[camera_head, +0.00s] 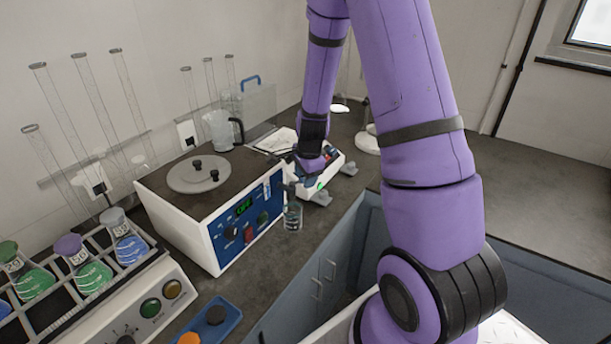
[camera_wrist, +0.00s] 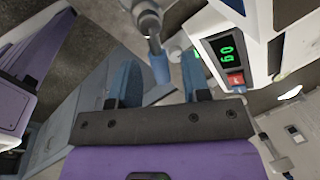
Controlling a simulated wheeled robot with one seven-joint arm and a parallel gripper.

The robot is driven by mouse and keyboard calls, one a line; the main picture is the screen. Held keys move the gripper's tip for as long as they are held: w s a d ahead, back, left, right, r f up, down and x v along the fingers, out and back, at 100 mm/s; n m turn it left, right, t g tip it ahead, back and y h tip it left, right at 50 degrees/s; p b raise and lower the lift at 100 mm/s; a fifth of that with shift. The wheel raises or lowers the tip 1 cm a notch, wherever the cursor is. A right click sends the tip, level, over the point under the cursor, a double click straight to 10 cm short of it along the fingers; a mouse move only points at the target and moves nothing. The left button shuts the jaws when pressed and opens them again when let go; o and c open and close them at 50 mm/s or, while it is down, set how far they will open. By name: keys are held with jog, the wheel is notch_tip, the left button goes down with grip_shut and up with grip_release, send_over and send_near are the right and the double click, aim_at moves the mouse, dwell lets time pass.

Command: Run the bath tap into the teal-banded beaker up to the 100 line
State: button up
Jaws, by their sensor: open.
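The white and blue bath (camera_head: 215,232) stands on the dark counter in the head view, with a round grey lid on top. A small clear vessel, likely the beaker (camera_head: 292,216), stands at its right front corner; its band colour and water level are too small to tell. My gripper (camera_head: 304,182) is just above and behind it. In the wrist view, my gripper (camera_wrist: 160,85) is open, with a grey tap (camera_wrist: 149,22) reaching toward the space between the fingers. The tap's blue end (camera_wrist: 160,68) is between the fingertips; contact cannot be told.
A white device (camera_head: 335,172) is behind my gripper. A flask rack (camera_head: 60,300), a blue tray (camera_head: 222,322) and a jug (camera_head: 218,130) stand around the bath.

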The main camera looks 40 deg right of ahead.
grip_shut()
jog(key=shift+w, duration=0.1)
jog(key=shift+w+d+n, duration=0.1)
jog(key=shift+w+n, duration=0.2)
jog(key=shift+n, duration=0.7)
jog(key=n, duration=0.1)
jog(key=w+n+y, duration=0.1)
jog(key=n, duration=0.1)
jog(key=shift+w+n, duration=0.15)
jog(key=shift+n, duration=0.15)
grip_release()
jog(key=shift+r, duration=0.15)
